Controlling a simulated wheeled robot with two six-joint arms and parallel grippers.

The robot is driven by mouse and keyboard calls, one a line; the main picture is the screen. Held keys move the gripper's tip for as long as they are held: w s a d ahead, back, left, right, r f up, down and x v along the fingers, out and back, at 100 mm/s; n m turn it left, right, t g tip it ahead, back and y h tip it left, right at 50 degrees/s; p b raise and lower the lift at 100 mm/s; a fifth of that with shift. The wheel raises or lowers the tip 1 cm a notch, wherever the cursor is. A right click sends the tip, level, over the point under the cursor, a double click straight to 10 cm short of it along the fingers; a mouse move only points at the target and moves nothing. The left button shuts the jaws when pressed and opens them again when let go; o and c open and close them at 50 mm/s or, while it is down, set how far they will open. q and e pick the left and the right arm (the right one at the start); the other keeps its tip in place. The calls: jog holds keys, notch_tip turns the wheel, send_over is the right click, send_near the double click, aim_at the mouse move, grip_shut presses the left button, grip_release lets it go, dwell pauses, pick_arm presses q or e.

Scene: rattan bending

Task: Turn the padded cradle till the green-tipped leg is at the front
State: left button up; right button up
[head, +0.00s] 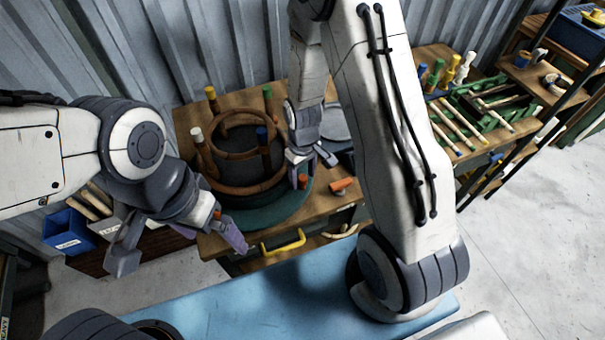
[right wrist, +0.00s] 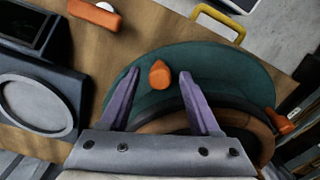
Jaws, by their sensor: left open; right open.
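The padded cradle (head: 270,222), a round green pad, sits on the wooden bench with an upturned brown stool frame (head: 240,185) on it. My left gripper (head: 180,250) is open at the cradle's front left, near another orange peg (head: 217,211).
An orange-handled piece (head: 342,185) lies on the bench right of the cradle. A yellow drawer handle (head: 283,243) juts from the bench front. A green rack (head: 485,112) with pale sticks stands on the right bench.

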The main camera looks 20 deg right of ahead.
grip_shut()
dwell(1.4)
